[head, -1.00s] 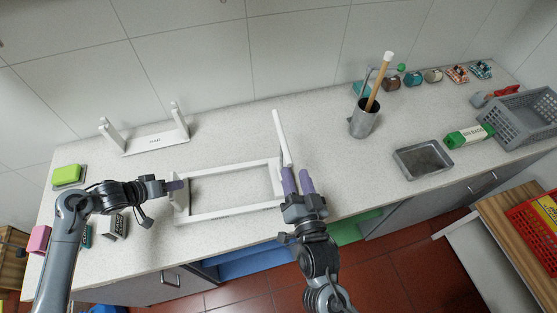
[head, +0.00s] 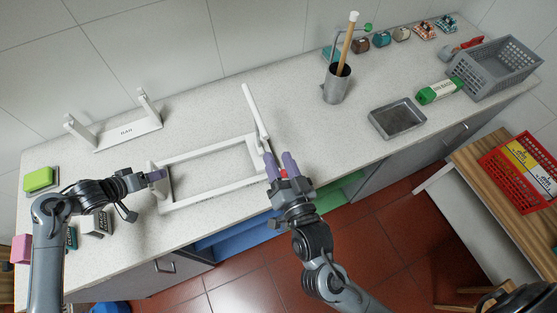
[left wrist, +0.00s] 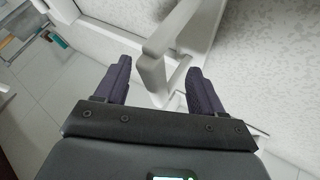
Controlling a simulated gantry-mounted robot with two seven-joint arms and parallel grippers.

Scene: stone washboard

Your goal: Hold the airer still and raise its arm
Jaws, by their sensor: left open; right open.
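The airer, a white rectangular frame (head: 205,200), lies on the counter at the middle left. Its slim white arm (head: 254,108) stands raised, tilted, at the frame's right end. My left gripper (head: 158,174) is at the frame's left end. In the left wrist view, its dark fingers (left wrist: 157,75) are open, with a white upright part of the airer (left wrist: 152,72) showing between and beyond them; contact cannot be told. My right gripper (head: 279,159) is open at the frame's front right corner, its purple fingertips close below the arm's lower end. Whether they touch it is unclear.
A second white stand (head: 118,133) is at the back left. A green sponge (head: 40,179) and small boxes lie at the left end. A metal cup with a brush (head: 337,84), a metal tray (head: 397,119) and a grey basket (head: 493,68) stand right.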

